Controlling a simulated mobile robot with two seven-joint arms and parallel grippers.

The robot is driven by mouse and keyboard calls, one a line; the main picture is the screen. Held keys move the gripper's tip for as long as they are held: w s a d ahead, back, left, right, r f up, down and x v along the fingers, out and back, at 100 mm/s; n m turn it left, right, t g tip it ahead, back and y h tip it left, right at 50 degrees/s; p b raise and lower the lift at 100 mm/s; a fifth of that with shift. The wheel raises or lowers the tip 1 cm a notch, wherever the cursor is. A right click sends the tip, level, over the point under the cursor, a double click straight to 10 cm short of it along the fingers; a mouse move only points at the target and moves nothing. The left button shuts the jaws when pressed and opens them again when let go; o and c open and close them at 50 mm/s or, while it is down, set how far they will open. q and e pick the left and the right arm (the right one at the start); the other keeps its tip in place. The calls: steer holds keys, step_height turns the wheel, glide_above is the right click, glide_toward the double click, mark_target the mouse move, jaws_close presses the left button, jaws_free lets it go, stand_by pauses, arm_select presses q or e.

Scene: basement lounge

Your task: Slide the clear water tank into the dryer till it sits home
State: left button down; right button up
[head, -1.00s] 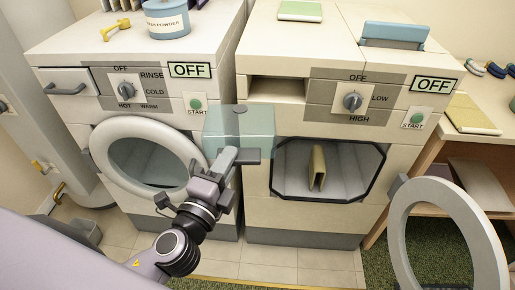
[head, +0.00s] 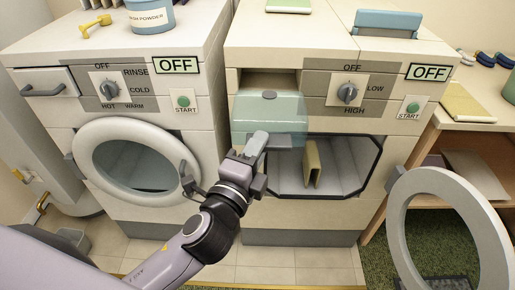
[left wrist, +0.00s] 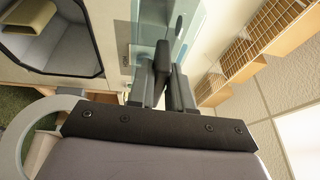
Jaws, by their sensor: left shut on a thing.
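The clear water tank (head: 285,112) is a see-through, pale blue-green box in front of the dryer's upper left. The dryer (head: 290,217) is the white right-hand machine. Its tank slot (head: 268,79) shows above and behind the tank, whose body hangs a little low against the slot. I cannot tell whether its far end is inside. My left gripper (head: 262,148) is shut on the tank's near side, low down. The left wrist view shows the fingers (left wrist: 173,82) closed, with the clear tank (left wrist: 187,28) beyond them. My right gripper is not in view.
The dryer's round door (head: 404,222) hangs open at the right. A tan object (head: 312,163) stands in its drum opening, just under the tank. The washer (head: 165,215) with its round door (head: 90,150) stands at left. A wooden shelf table (head: 440,125) is at right.

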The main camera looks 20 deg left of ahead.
mark_target(258, 127)
arm_select(q)
steer(key=shift+w+a+p, duration=0.1)
steer(key=shift+w+a, duration=0.2)
steer(key=shift+w, duration=0.7)
steer(key=shift+w+a+p, duration=0.15)
steer(key=shift+w+a, duration=0.15)
steer(key=shift+w, duration=0.7)
steer(key=shift+w+a+p, duration=0.1)
steer(key=shift+w+a, duration=0.2)
steer(key=shift+w, duration=0.7)
steer(key=shift+w+a, duration=0.25)
steer(key=shift+w, duration=0.55)
steer(key=shift+w+a, duration=0.2)
steer(key=shift+w, duration=0.6)
steer(key=shift+w+a, duration=0.25)
steer(key=shift+w, duration=0.55)
steer(key=w+a+b, duration=0.2)
steer(key=w, duration=0.8)
steer(key=shift+a, duration=0.4)
steer(key=shift+f, duration=0.1)
steer(key=c, duration=1)
jaws_free()
steer(key=shift+o, duration=0.2)
steer(key=shift+s+f, duration=0.1)
steer(key=shift+s, duration=0.1)
